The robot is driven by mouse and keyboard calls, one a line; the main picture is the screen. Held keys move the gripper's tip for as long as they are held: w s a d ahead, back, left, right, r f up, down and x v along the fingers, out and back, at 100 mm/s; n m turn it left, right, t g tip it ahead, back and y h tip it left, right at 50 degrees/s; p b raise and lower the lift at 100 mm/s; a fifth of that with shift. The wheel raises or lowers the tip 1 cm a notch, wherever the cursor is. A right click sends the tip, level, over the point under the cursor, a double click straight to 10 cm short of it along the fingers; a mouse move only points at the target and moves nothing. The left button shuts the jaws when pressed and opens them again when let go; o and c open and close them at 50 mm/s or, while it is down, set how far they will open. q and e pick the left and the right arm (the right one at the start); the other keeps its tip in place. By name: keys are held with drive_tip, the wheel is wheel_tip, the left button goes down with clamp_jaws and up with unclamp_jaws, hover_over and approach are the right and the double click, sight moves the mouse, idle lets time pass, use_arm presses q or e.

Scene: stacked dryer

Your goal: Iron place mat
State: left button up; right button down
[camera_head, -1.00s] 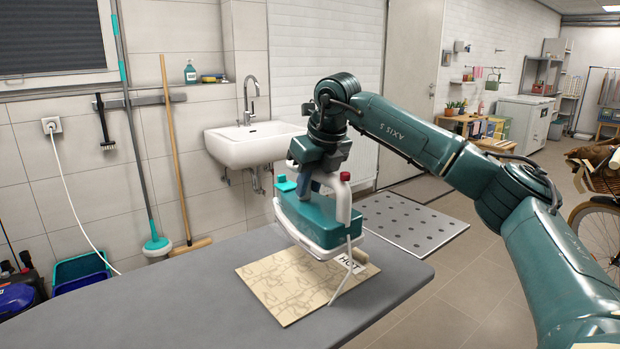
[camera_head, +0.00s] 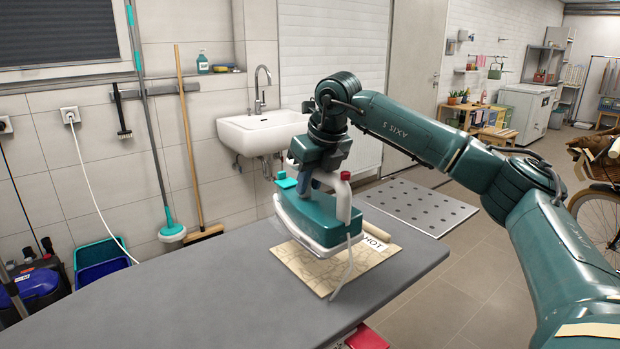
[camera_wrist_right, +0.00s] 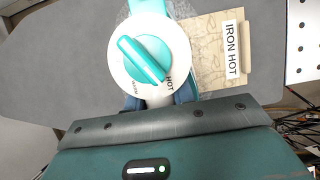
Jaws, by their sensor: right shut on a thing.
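My right gripper (camera_head: 320,178) is shut on the handle of a teal and white iron (camera_head: 318,222). In the right wrist view the iron's white top with a teal dial (camera_wrist_right: 150,62) lies between my fingers. The place mat (camera_head: 306,270), beige with a pale line pattern, lies flat on the grey ironing board (camera_head: 215,290). The iron is over the mat's back left part and hides it; I cannot tell if its soleplate touches. An IRON HOT label (camera_wrist_right: 231,50) is at the mat's right side. My left gripper is out of view.
The board's left part is clear. A white sink (camera_head: 262,131) and a wooden broom (camera_head: 190,150) are at the wall behind. Blue and green bins (camera_head: 100,262) stand on the floor at left. A bicycle (camera_head: 597,215) is at far right.

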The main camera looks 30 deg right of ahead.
sight(310, 198)
drive_tip(key=shift+f+b, duration=1.15)
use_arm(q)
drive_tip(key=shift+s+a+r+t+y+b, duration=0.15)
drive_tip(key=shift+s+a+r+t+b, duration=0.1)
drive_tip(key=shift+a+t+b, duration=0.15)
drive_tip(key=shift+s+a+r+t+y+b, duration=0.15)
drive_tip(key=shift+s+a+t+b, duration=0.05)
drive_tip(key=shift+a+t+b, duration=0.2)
use_arm(e)
drive_tip(key=shift+f, duration=1.05)
